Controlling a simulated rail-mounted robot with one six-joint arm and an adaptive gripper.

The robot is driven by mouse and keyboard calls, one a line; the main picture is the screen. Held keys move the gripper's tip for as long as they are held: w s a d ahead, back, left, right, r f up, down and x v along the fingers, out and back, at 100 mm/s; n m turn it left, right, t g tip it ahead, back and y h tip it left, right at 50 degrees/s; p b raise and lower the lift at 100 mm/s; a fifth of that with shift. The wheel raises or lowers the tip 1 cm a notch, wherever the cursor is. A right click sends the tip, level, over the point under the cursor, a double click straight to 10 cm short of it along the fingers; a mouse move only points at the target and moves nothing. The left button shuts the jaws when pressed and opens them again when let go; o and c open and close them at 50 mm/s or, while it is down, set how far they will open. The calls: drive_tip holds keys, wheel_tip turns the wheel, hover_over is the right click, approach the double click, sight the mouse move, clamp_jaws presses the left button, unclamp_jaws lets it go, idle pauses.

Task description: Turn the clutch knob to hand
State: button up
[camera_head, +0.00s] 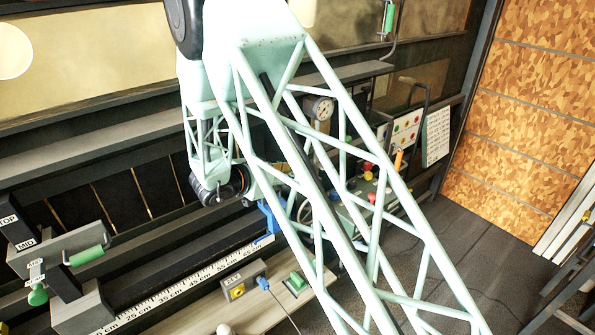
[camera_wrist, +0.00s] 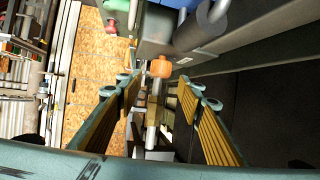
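I cannot tell for sure which part is the clutch knob. A small grey box with a yellow knob (camera_head: 238,291) and an unreadable label sits on the front ledge in the head view. An orange knob (camera_wrist: 161,67) on a pale stem shows in the wrist view, beyond the gap between my fingers. An orange handle (camera_head: 398,160) stands on the panel at right in the head view; I cannot tell whether it is the same part. My gripper (camera_wrist: 158,88) is open, fingers wide apart, with nothing between its pads. In the head view my lattice arm hides the fingers.
A ruler scale (camera_head: 200,275) runs along the bench. A green handle (camera_head: 86,256) is at left, and a green switch (camera_head: 297,281) is near the yellow knob. A gauge (camera_head: 320,108) and valve panel stand behind my arm. A dark grey cylinder (camera_wrist: 212,18) is at the wrist view's top.

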drive_tip(key=v, duration=0.6)
drive_tip(key=shift+r, duration=0.15)
idle(0.3)
drive_tip(key=w+d+r+n+y, duration=0.2)
drive_tip(key=r+y, duration=0.1)
drive_tip(key=r, duration=0.3)
drive_tip(key=w+d+r+n+y, duration=0.1)
drive_tip(key=w+r+n+y, duration=0.1)
drive_tip(key=r+y, duration=0.3)
drive_tip(key=s+d+r+n+g+y, duration=0.25)
drive_tip(key=s+d+r, duration=0.35)
drive_tip(key=s+r, duration=0.65)
drive_tip(key=s+d+g, duration=0.1)
drive_tip(key=s+d, duration=0.6)
drive_tip(key=s, duration=0.8)
drive_tip(key=s+d+r+g+h, duration=0.1)
drive_tip(key=s+d+g, duration=0.1)
drive_tip(key=s+d, duration=0.6)
drive_tip(key=s+d+r+g+h, duration=0.1)
drive_tip(key=s+d, duration=0.7)
drive_tip(key=s, duration=1.4)
drive_tip(key=shift+d+n, duration=0.2)
drive_tip(key=shift+n, duration=0.15)
